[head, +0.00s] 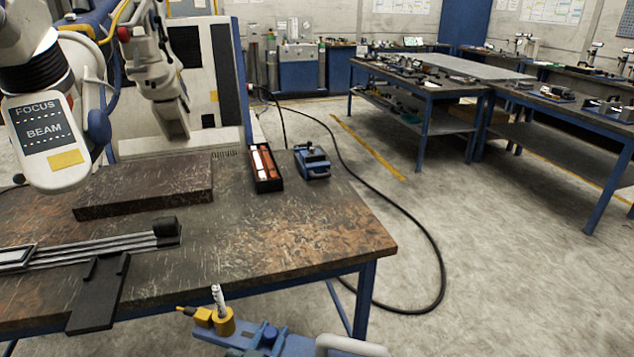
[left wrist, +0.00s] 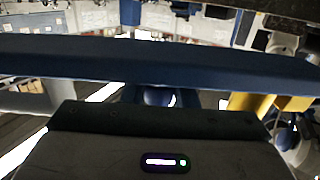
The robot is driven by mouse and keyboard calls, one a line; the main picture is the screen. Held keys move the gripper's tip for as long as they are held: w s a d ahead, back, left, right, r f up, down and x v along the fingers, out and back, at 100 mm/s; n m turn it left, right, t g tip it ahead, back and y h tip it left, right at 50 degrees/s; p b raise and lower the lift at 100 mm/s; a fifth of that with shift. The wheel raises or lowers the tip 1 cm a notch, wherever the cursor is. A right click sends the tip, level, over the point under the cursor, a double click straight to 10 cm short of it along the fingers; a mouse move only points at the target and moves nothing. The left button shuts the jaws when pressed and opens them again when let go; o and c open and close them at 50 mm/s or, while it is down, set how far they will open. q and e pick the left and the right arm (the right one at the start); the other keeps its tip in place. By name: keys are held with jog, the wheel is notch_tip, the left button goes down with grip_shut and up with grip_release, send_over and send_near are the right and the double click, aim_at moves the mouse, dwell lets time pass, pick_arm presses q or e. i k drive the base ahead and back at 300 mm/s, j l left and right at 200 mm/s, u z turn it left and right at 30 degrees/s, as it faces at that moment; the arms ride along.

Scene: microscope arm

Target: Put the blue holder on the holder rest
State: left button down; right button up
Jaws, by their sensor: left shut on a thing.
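The blue holder (head: 245,335) is a blue bar with a blue knob and a yellow clamp (head: 222,320) holding a pale, upright threaded piece. It is at the bottom of the head view, off the table's front edge. My left gripper (head: 268,347), mostly cut off by the lower frame edge, is shut on it. In the left wrist view the holder (left wrist: 160,62) is a blue bar across the view, beyond the dark gripper (left wrist: 150,118). The black slotted piece (head: 98,292) at the table's front edge looks like the holder rest. My right gripper is not seen.
The worktable (head: 290,235) carries a dark slab (head: 145,187), a rail (head: 95,247), a black box of red and white pieces (head: 265,168) and a blue device (head: 312,162). A white instrument head (head: 45,140) hangs over the left. The table's right front is bare.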

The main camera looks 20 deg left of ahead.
aim_at(94, 306)
jog(key=k+j+z, duration=0.45)
jog(key=j, duration=0.65)
jog(key=k+j+z, duration=0.5)
jog(key=j, duration=0.5)
jog(key=k+j+z, duration=0.45)
jog(key=k+j, duration=0.25)
jog(key=k, duration=0.05)
